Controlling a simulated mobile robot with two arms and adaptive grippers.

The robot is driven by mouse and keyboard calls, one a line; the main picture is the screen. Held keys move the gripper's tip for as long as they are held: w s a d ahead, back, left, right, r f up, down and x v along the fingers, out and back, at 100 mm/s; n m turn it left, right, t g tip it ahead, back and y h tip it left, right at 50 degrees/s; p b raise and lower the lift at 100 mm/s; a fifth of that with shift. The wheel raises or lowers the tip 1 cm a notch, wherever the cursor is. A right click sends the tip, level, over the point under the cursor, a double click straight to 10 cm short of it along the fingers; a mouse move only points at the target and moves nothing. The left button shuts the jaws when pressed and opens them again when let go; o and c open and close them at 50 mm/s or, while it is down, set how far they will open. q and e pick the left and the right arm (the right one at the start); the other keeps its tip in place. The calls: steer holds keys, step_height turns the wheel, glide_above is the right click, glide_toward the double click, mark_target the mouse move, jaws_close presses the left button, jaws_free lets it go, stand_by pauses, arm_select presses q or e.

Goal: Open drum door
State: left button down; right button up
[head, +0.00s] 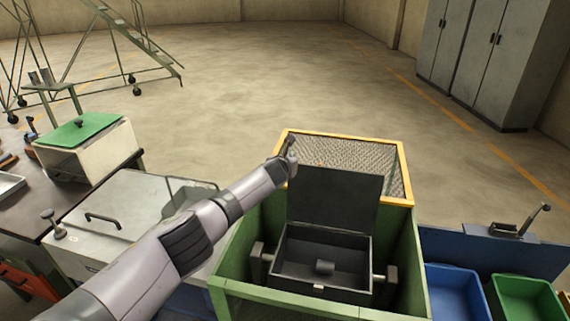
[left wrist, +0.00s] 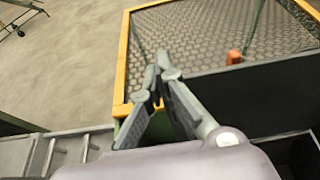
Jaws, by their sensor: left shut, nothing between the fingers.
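The drum is a dark grey box (head: 283,268) on side pivots inside a green frame (head: 238,262). Its flat dark door (head: 335,198) stands upright at the box's back edge, so the box is open at the top. The door shows as a dark panel (left wrist: 255,98) at the right in the left wrist view. My left gripper (head: 291,142) is shut and empty, by the door's upper left corner. In the left wrist view its fingertips (left wrist: 162,62) meet in front of the mesh. I cannot tell whether it touches the door. My right gripper is out of view.
A yellow-framed mesh guard (head: 400,160) stands behind the drum. A small dark cylinder (head: 325,267) lies in the box. A grey lidded unit (head: 130,215) is at the left, and blue (head: 455,290) and green (head: 525,298) bins are at the right. Open floor lies beyond.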

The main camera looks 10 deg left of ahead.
arm_select(q)
steer(key=v, duration=1.2)
steer(key=s+d+f+n+g+h, duration=0.15)
steer(key=s+d+f+n, duration=0.25)
steer(key=s+f+n, duration=0.45)
steer(key=s+d+f+n+g+h, duration=0.1)
steer(key=s+d+f+n+g, duration=0.35)
steer(key=s, duration=0.75)
steer(key=s+a+f+n+g+y, duration=0.1)
steer(key=s+a+f+n, duration=0.15)
steer(key=s+n, duration=0.6)
steer(key=s+a+f+n+g+y, duration=0.15)
steer(key=s+a+n, duration=0.3)
steer(key=s, duration=0.65)
steer(key=s+a+f+n+g, duration=0.2)
steer(key=s+a+f+n, duration=0.1)
steer(key=s+n, duration=0.55)
step_height(320, 180, down, 29)
steer(key=s+b, duration=0.3)
steer(key=s+a+f+g+b, duration=0.1)
steer(key=s+f, duration=0.7)
steer(key=f, duration=0.1)
steer(key=s+a+f+g+b, duration=0.1)
steer(key=s+a+f, duration=0.1)
steer(key=s+f, duration=0.6)
steer(key=shift+s+a+f+m, duration=0.2)
steer(key=shift+a+f+m, duration=0.1)
steer(key=shift+f+m, duration=0.15)
